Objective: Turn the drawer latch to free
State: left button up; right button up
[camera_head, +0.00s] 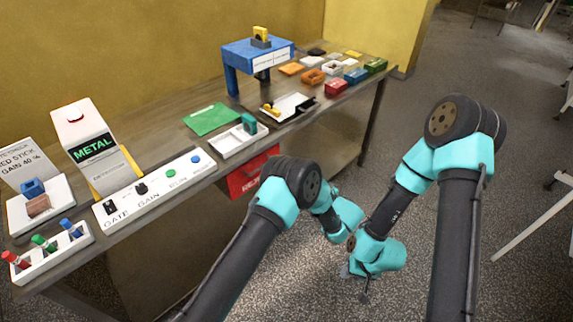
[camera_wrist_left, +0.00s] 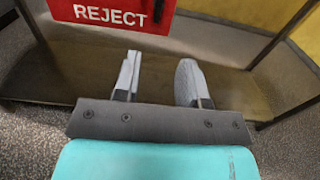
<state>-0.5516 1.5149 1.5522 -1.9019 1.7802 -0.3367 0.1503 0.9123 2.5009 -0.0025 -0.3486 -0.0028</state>
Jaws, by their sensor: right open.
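A small yellow piece, apparently the drawer latch (camera_head: 271,108), sits at the left end of a white tray-like drawer (camera_head: 290,104) with a black edge, on the bench top. Its setting is too small to read. My left gripper (camera_wrist_left: 157,80) is open and empty, with its two grey fingers apart in front of the red REJECT bin (camera_wrist_left: 100,12). In the head view, its fingers are hidden behind my left arm. My right gripper (camera_head: 356,284) is open over the floor at the lower middle, away from the bench.
The red bin (camera_head: 243,178) hangs at the bench front. A blue press stand (camera_head: 228,75) stands behind the drawer, a white tray (camera_head: 232,145) with a green block to its left. Several coloured blocks lie right. A control panel (camera_head: 155,187) and METAL detector (camera_head: 92,150) stand left.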

pick_arm(q)
jog(key=shift+a, duration=0.1)
jog(key=x, duration=1.7)
jog(key=shift+a, duration=0.2)
jog(key=shift+w, duration=0.1)
jog(key=c, duration=0.7)
